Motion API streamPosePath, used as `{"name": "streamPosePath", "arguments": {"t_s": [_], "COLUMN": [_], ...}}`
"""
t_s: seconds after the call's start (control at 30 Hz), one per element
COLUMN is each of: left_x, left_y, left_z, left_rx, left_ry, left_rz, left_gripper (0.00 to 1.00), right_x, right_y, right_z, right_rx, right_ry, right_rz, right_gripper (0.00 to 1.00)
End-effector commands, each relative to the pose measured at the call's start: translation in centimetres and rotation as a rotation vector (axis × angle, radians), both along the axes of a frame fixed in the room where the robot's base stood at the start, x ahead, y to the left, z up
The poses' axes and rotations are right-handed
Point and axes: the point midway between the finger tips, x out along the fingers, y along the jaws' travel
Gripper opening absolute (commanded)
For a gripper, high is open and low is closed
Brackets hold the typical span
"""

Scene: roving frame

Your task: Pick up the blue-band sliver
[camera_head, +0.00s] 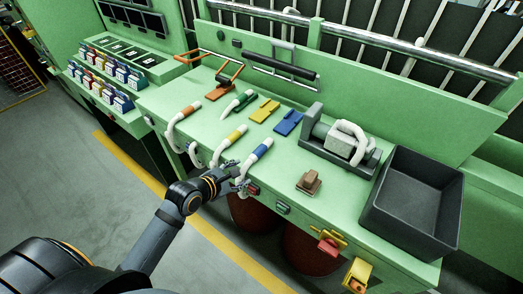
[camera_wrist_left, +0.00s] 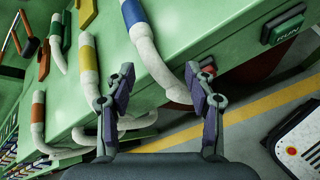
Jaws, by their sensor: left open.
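The blue-band sliver (camera_head: 257,155) is a thick white rope with a blue band, lying on the green bench top and bending down over its front edge. In the left wrist view the blue-band sliver (camera_wrist_left: 144,45) runs down between my fingertips, its lower end near the right-hand finger. My left gripper (camera_head: 236,178) is at the bench's front edge, beside the hanging part of this sliver. In the left wrist view my left gripper (camera_wrist_left: 159,76) is open, with a finger on each side of the sliver; I cannot tell whether either touches it. My right gripper is not in view.
A yellow-band sliver (camera_head: 231,139) and an orange-band sliver (camera_head: 183,115) hang over the edge to the left. A blue plate (camera_head: 288,122), a brown block (camera_head: 309,182) and a black bin (camera_head: 412,200) are on the green bench (camera_head: 268,187). A green button (camera_wrist_left: 288,26) is on its front.

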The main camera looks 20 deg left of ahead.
Motion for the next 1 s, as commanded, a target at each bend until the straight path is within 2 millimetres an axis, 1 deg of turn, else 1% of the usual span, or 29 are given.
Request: {"name": "streamPosePath", "arguments": {"t_s": [0.1, 0.2, 0.33, 0.5, 0.57, 0.67, 0.8, 1.0], "left_x": [1.2, 2.0, 2.6, 2.9, 3.5, 5.0, 6.8, 7.5], "left_y": [-0.1, -0.1, -0.1, -0.2, -0.3, -1.0, -1.6, -1.9], "left_z": [1.4, 2.5, 3.5, 3.6, 3.3, 2.7, 2.0, 1.7], "left_rx": [-0.225, -0.404, -0.558, -0.599, -0.6, -0.604, -0.598, -0.594], "left_ry": [0.002, 0.01, 0.021, 0.024, 0.022, 0.022, 0.023, 0.024], "left_rz": [0.111, 0.191, 0.254, 0.27, 0.273, 0.273, 0.27, 0.268], "left_gripper": [0.55, 0.55, 0.55, 0.55, 0.55, 0.55, 0.55, 0.55], "right_x": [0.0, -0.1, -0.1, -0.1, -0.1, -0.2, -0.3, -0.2], "right_y": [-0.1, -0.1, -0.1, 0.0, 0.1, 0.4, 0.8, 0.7], "right_z": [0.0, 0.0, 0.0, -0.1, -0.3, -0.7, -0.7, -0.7], "right_rx": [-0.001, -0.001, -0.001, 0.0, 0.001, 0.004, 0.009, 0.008], "right_ry": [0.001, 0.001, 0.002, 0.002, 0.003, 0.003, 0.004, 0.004], "right_rz": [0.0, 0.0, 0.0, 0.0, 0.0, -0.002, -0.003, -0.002], "right_gripper": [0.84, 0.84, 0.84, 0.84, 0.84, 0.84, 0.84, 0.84]}}
